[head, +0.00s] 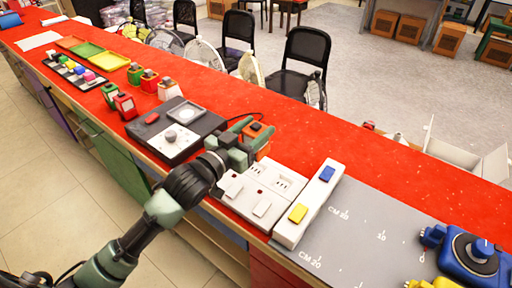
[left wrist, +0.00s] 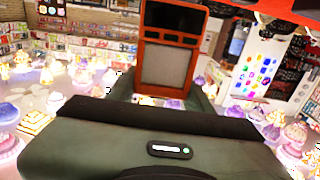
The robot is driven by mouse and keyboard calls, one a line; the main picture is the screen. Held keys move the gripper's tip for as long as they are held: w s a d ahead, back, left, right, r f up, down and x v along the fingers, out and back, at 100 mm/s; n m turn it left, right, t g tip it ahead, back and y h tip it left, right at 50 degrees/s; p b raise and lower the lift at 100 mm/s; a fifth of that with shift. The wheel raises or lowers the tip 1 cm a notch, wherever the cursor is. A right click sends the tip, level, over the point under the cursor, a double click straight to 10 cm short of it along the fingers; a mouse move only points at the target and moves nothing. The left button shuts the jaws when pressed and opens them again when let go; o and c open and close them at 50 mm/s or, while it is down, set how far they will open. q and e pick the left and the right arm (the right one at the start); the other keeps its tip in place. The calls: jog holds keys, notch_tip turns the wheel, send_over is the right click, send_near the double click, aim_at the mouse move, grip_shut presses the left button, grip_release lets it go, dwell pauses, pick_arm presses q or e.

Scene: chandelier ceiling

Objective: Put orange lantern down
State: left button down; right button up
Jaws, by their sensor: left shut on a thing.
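The orange lantern (head: 263,146) is a small boxy thing with a dark top, at the middle of the red counter (head: 215,90) in the head view. My left gripper (head: 248,136) is shut on it. My right gripper is not in view.
A black device with a knob (head: 174,138) lies left of the gripper. The white socket panel (head: 268,187) and a long white strip (head: 308,205) lie in front and to the right. Red, green and orange lanterns (head: 149,81) stand farther left. The counter behind the gripper looks clear.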

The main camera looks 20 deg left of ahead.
pick_arm(q)
jog(key=shift+f, duration=0.7)
notch_tip(320, 180, down, 4)
jog(key=shift+f, duration=0.1)
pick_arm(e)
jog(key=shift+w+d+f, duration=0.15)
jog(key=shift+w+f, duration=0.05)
pick_arm(q)
jog(key=shift+f, duration=0.1)
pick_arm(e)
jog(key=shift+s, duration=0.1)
pick_arm(q)
jog(key=c, duration=0.6)
grip_release()
jog(key=shift+f, duration=0.15)
